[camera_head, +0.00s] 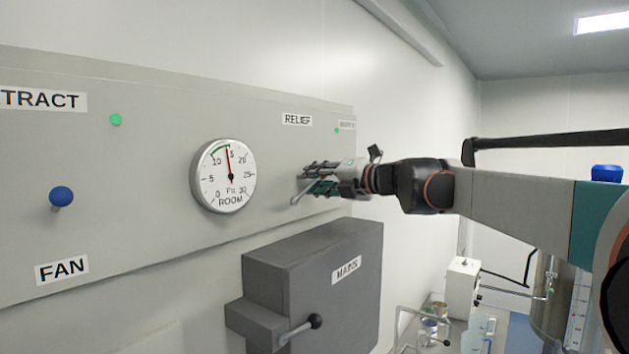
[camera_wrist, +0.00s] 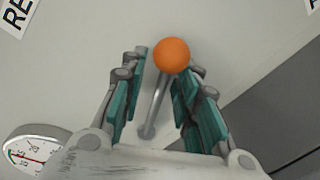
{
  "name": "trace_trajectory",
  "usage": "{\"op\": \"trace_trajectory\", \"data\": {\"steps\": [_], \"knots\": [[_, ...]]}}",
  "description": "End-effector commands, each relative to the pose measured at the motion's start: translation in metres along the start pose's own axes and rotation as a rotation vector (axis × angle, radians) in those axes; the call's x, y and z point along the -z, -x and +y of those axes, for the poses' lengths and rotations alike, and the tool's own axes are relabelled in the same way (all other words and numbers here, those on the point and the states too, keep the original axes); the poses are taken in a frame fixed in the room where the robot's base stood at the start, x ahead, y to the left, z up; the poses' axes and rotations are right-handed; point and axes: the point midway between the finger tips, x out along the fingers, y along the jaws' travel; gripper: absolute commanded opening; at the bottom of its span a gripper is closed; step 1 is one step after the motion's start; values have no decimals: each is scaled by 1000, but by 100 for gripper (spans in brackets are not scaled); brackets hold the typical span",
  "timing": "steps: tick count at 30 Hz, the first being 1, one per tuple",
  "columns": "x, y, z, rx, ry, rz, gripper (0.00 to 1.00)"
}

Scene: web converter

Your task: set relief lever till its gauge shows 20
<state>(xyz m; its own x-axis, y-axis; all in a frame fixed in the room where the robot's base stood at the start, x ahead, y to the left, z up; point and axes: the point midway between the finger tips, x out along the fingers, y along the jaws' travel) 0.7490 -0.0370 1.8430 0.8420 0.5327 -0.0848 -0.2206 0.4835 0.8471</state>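The relief lever shows in the wrist view as a thin grey rod with an orange ball (camera_wrist: 172,55) on its end, jutting from the panel. My gripper (camera_wrist: 160,80) is open, with its teal-padded fingers on both sides of the rod and gaps visible between. In the head view my gripper (camera_head: 313,178) is at the panel below the RELIEF label (camera_head: 297,119); it hides the ball, and part of the rod (camera_head: 299,196) shows below it. The round ROOM gauge (camera_head: 223,176), marked 0 to 30 Pa, has its needle pointing almost straight up, about at 15.
A blue-knobbed FAN control (camera_head: 61,197) is at the panel's left. A dark MAINS box (camera_head: 320,270) with a black-knobbed handle (camera_head: 315,321) juts out below my gripper. Green lights (camera_head: 116,119) sit on the panel. The room right of the panel holds equipment lower down.

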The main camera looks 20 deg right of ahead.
Motion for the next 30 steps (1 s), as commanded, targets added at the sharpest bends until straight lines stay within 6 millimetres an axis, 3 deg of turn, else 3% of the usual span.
{"op": "trace_trajectory", "data": {"steps": [15,26,30], "knots": [[-4,69,-3,3,-2,-6,29],[-4,75,-3,2,-2,-5,29],[-4,76,-5,1,31,-5,0]]}}
